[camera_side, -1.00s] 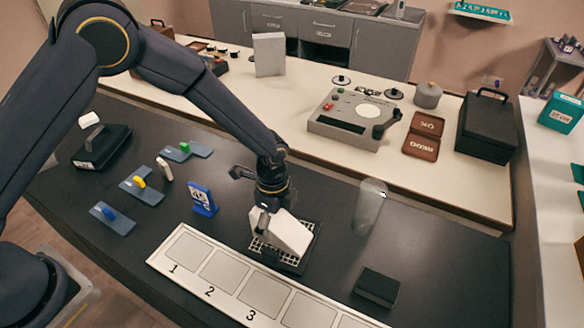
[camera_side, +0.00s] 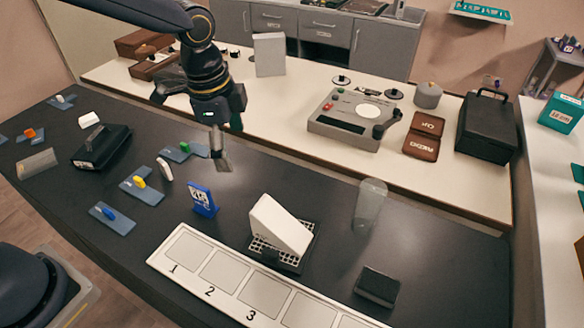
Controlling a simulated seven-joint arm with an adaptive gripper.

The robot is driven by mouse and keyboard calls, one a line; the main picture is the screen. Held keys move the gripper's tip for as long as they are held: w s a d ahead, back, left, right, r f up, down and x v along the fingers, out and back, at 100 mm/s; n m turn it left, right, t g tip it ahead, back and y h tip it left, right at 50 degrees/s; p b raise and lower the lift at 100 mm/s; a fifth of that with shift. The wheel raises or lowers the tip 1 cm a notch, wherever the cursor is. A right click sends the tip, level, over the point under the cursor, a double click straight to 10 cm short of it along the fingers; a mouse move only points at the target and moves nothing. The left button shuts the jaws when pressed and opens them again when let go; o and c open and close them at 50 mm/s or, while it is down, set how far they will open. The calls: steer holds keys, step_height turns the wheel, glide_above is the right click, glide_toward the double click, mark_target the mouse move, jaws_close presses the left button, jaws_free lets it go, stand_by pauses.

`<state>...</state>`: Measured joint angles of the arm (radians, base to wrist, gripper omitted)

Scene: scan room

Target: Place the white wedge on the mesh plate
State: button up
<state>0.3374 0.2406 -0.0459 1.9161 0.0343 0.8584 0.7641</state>
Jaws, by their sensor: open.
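The white wedge (camera_side: 280,225) rests on the black mesh plate (camera_side: 262,249), its sloping face toward the right. The plate's grid shows around the wedge's base. My gripper (camera_side: 221,160) is up and to the left of the wedge, apart from it, above the dark table. Its fingers point down and hold nothing.
A blue stand (camera_side: 203,199) is left of the wedge. A numbered white strip (camera_side: 225,277) lies in front. A clear cylinder (camera_side: 369,205) and a black block (camera_side: 377,287) are to the right. Blue plates with coloured knobs (camera_side: 141,190) lie on the left.

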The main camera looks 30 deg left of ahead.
steer(key=s+a+r+n+t, duration=0.2)
steer(key=s+a+r+n, duration=0.2)
steer(key=s+a+n, duration=0.2)
steer(key=s+a+r+n+t, duration=0.2)
steer(key=s+a+r+n, duration=0.2)
steer(key=s+a+n, duration=0.3)
steer(key=s+a, duration=0.1)
steer(key=s, duration=0.2)
steer(key=shift+s+r, duration=0.4)
